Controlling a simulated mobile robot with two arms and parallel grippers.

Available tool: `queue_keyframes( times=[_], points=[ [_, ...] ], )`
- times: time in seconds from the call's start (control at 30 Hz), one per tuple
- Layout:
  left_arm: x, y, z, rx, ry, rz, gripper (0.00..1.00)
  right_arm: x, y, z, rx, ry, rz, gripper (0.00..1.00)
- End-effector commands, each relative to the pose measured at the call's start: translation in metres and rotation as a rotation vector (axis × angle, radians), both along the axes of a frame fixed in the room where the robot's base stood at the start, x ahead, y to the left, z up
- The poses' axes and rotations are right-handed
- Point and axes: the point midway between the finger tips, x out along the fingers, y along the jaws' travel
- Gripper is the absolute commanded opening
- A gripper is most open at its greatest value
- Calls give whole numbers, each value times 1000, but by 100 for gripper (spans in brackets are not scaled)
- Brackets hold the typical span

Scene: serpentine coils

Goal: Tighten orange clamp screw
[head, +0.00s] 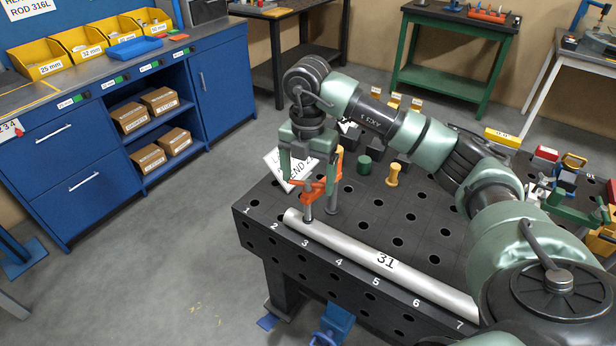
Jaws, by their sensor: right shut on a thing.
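The orange clamp (318,187) stands near the far-left end of the black perforated table (425,262), with a dark foot reaching down at the end of the steel rod (385,262) marked 31. My right gripper (306,181) comes down from above with its green fingers around the clamp's upper part. It is shut on the clamp, at what looks like its screw; the fingers and clamp arms overlap, so the exact contact is hard to see. The rod lies along the table's front edge, beside the numbers 1 to 7. My left gripper is not in view.
A green cylinder (365,165) and a yellow-orange peg (393,175) stand behind the clamp. A white sign (290,168) is partly hidden behind my gripper. Colored tools and blocks crowd the right side. Blue cabinets (90,150) stand left, with open floor between.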

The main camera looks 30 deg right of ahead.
Motion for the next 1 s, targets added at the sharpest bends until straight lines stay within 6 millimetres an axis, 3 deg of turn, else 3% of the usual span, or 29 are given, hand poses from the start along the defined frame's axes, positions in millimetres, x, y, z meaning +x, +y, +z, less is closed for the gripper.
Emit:
queue_keyframes(
  times=[0.4,0.97,1.0],
  points=[
    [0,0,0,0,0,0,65,2,-1,3,0,-8,-194,44],
    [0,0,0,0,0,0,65,2,-1,3,0,-8,-219,44],
    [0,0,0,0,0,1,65,2,-1,3,1,-7,-219,96]
  ],
)
